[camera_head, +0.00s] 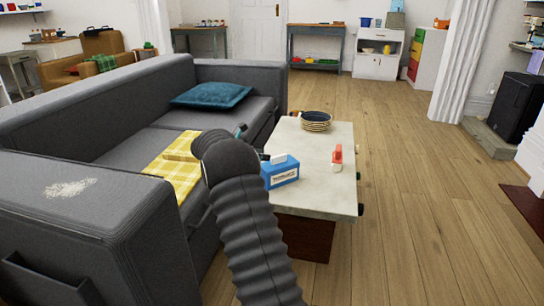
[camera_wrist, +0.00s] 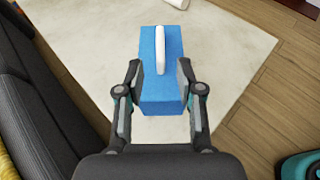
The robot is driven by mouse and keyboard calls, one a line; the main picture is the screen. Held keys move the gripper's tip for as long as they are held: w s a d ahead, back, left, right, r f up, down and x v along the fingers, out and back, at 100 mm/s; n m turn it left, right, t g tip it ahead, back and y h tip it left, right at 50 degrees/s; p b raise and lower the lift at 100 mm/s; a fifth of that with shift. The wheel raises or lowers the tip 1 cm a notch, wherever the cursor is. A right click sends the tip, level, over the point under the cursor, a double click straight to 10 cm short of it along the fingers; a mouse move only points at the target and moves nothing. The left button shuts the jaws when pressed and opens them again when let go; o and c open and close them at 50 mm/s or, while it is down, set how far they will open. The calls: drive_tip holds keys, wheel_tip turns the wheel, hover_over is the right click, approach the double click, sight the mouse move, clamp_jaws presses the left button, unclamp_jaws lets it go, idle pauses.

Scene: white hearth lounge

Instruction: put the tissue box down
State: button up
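The tissue box (camera_head: 282,175) is blue with a white label and a white tissue on top. In the wrist view, the tissue box (camera_wrist: 162,88) lies between the two fingers of my gripper (camera_wrist: 160,78), and the fingertips sit against its sides. The pale low table (camera_head: 325,190) is under the box, and its top also shows in the wrist view (camera_wrist: 85,50). The box is over the near left part of the table. I cannot tell whether its base touches the top. My arm hides most of the gripper in the head view.
A stack of dark round bowls or plates (camera_head: 316,121) stands at the table's far end. A red and white object (camera_head: 337,157) is near its right edge. The grey sofa (camera_head: 130,125) with a yellow checked cloth (camera_head: 183,170) is on the left. Wooden floor (camera_head: 420,190) is clear on the right.

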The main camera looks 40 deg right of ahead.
drive_tip(key=s+a+r+m+t+y, duration=0.1)
drive_tip(key=s+a+r+m+y, duration=0.25)
drive_tip(key=s+a+r, duration=0.45)
drive_tip(key=s+a+r+m+t+y, duration=0.25)
drive_tip(key=s+a+r+m, duration=0.2)
drive_tip(key=s+a, duration=0.75)
drive_tip(key=s+a+f+m+t+y, duration=0.1)
drive_tip(key=s+a+f+m+y, duration=0.1)
drive_tip(key=s+a, duration=0.6)
drive_tip(key=s+a+f+m+t+y, duration=0.2)
drive_tip(key=s+a+m+y, duration=0.3)
drive_tip(key=s, duration=0.9)
drive_tip(key=a+f+m, duration=0.1)
drive_tip(key=a+m, duration=0.1)
drive_tip(key=shift+s+a, duration=0.2)
drive_tip(key=shift+a, duration=0.15)
drive_tip(key=shift+d, duration=0.1)
